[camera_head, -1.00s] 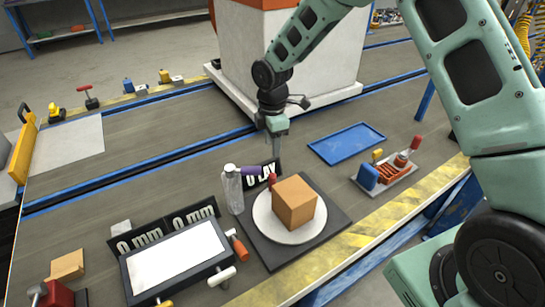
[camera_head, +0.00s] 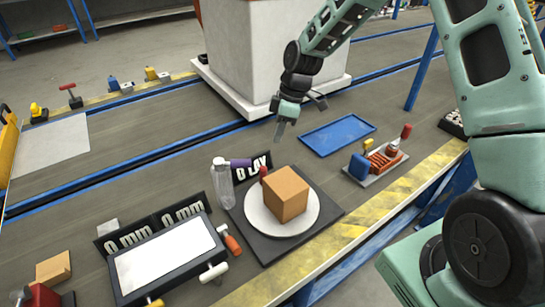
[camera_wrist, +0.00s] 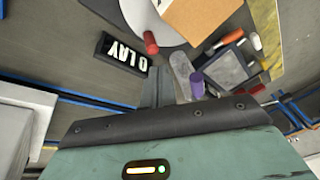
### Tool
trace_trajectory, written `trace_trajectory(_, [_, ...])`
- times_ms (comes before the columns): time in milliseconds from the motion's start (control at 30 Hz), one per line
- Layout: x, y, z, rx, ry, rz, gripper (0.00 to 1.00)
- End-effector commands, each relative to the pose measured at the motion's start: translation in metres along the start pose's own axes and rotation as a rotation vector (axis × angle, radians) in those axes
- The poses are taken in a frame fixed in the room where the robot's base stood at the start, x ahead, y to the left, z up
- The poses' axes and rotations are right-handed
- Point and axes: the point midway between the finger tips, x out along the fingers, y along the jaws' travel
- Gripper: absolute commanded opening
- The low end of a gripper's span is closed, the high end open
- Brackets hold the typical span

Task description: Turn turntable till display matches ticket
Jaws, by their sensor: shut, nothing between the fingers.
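The turntable is a white disc (camera_head: 256,222) on a dark square base (camera_head: 328,214), with a brown box (camera_head: 285,194) on it. A red knob (camera_head: 263,176) stands at the disc's rear edge. No ticket can be made out for certain. My gripper (camera_head: 279,133) is shut and empty, above the table behind the turntable and apart from it. The wrist view shows its narrow fingers (camera_wrist: 158,88) beside the display.
A clear bottle (camera_head: 222,187) and a purple-capped part (camera_head: 239,162) stand close to the display. A white panel (camera_head: 167,259), two "0 mm" signs (camera_head: 182,212) and an orange-handled tool (camera_head: 231,241) lie left. A blue tray (camera_head: 337,138) lies right; a large white block (camera_head: 260,60) stands behind.

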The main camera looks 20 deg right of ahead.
Motion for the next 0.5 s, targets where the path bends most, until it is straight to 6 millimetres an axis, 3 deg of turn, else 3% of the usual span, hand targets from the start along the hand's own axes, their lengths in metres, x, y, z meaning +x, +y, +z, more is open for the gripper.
trace_trajectory(33, [0.011,0.007,0.021,0.129,0.074,-0.011,0.00])
trace_trajectory(233, [0.013,0.028,0.066,0.535,0.313,-0.016,0.00])
trace_trajectory(400, [0.010,0.038,0.086,0.711,0.406,-0.008,0.00])
trace_trajectory(500, [0.012,0.040,0.088,0.740,0.421,-0.009,0.00])
